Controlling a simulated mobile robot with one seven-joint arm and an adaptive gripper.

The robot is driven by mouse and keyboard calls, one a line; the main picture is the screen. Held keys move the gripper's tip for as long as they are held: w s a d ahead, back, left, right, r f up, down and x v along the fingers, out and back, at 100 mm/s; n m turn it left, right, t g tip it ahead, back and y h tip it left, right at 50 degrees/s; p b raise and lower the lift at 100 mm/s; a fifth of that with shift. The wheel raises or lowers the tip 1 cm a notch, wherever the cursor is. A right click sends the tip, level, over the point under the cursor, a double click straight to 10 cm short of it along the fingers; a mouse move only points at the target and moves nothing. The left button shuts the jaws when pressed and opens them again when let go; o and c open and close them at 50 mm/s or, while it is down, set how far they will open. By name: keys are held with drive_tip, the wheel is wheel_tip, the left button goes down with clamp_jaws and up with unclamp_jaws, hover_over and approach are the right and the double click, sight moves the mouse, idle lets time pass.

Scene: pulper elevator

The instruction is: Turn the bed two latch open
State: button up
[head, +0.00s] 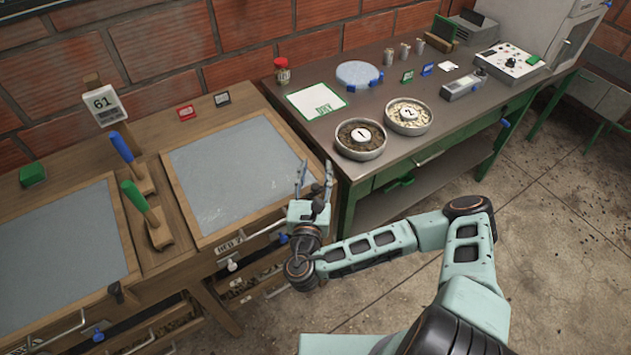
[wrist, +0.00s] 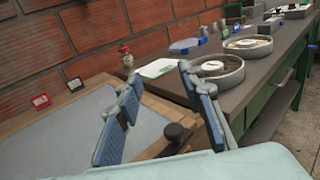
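Bed two is a wooden-framed bed with a grey screen (head: 235,175), its front label (head: 230,245) reading BED 2. Its latch looks to be the black knob on a short bar (wrist: 178,133) at the frame's edge in the wrist view. There the knob appears between my finger pads, nearer the right one; I cannot tell whether either touches it. My gripper (head: 315,168) is open, fingers apart, at the bed's front right corner; its fingertips also show in the wrist view (wrist: 158,75). In the head view my gripper crowds this corner, so the latch is hard to make out.
Another bed (head: 60,255) lies left, with a similar black latch (head: 116,292). Blue-handled (head: 121,147) and green-handled (head: 134,195) tools stand between the beds. A green table (head: 400,140) with two numbered bowls stands close on the right. Wire handles project below the beds' front.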

sight(320, 188)
drive_tip(key=shift+r, duration=1.75)
drive_tip(key=shift+w+f+n+t+y+b, duration=0.25)
drive_tip(key=shift+n+t+y+b, duration=0.15)
drive_tip(key=shift+t+y+b, duration=0.45)
drive_tip(key=shift+w+a+f+n+t+y+b, duration=0.1)
drive_tip(key=shift+n+t+y+b, duration=0.35)
drive_tip(key=shift+y, duration=0.6)
drive_tip(key=n+y, duration=0.1)
drive_tip(key=y+b, duration=0.1)
drive_tip(key=y, duration=0.1)
drive_tip(key=shift+f+n, duration=0.25)
drive_tip(key=shift+n, duration=0.1)
drive_tip(key=s+d+f+n+g+y+b, duration=0.6)
drive_tip(key=d+f+n+g+y, duration=0.35)
drive_tip(key=g, duration=0.25)
drive_tip(key=shift+y, duration=0.35)
drive_tip(key=x, duration=0.3)
drive_tip(key=p+x, duration=0.1)
drive_tip(key=x, duration=0.6)
drive_tip(key=shift+w+a+r, duration=0.25)
drive_tip(key=shift+a+r, duration=0.05)
drive_tip(key=shift+c, duration=0.2)
